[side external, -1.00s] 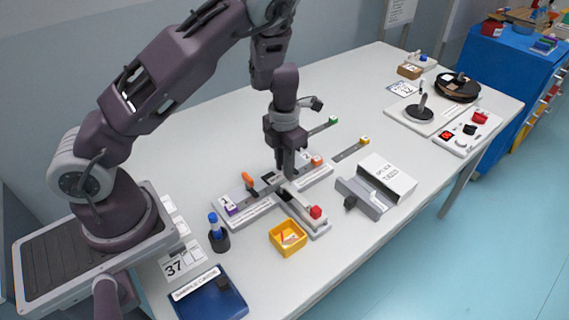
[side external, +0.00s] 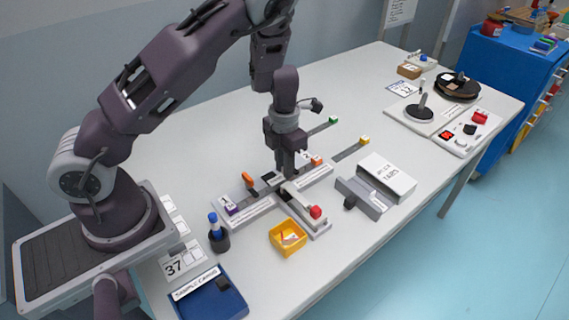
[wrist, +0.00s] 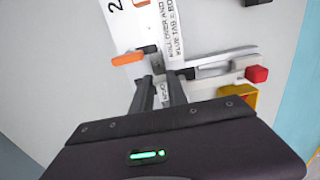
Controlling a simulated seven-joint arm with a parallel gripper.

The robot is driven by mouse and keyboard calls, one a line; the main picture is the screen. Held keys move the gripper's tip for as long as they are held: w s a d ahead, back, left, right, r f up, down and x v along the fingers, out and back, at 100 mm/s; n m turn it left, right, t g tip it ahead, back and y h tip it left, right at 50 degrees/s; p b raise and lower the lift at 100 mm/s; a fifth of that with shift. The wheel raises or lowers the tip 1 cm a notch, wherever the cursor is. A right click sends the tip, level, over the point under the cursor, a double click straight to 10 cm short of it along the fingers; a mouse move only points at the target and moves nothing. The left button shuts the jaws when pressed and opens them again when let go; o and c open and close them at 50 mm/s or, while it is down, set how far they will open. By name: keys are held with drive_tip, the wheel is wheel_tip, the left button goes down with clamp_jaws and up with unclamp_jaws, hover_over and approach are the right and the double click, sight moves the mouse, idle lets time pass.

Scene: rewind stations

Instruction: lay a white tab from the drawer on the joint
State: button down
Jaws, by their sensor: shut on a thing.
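My gripper (side external: 287,170) points down over the middle of the white splice block (side external: 240,214), close above its track. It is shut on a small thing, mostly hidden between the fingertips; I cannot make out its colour. The fingers (wrist: 161,78) also show in the wrist view, over the block near an orange lever (wrist: 127,58). The joint is hidden under my fingers. A grey drawer (side external: 362,198) stands pulled out in front of a white box (side external: 388,177) with lettering about tabs. I cannot see into it clearly.
A red-knobbed arm (side external: 315,212) and a yellow bin (side external: 288,238) are in front of the block. A blue marker in a black holder (side external: 218,238) stands to the left. Strips with green (side external: 334,120) and yellow (side external: 364,140) ends run right.

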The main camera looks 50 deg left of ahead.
drive_tip(key=shift+f, duration=0.85)
drive_tip(key=c, duration=1.2)
unclamp_jaws()
drive_tip(key=shift+c, duration=0.2)
wheel_tip(320, 180, up, 7)
drive_tip(key=shift+r, duration=0.1)
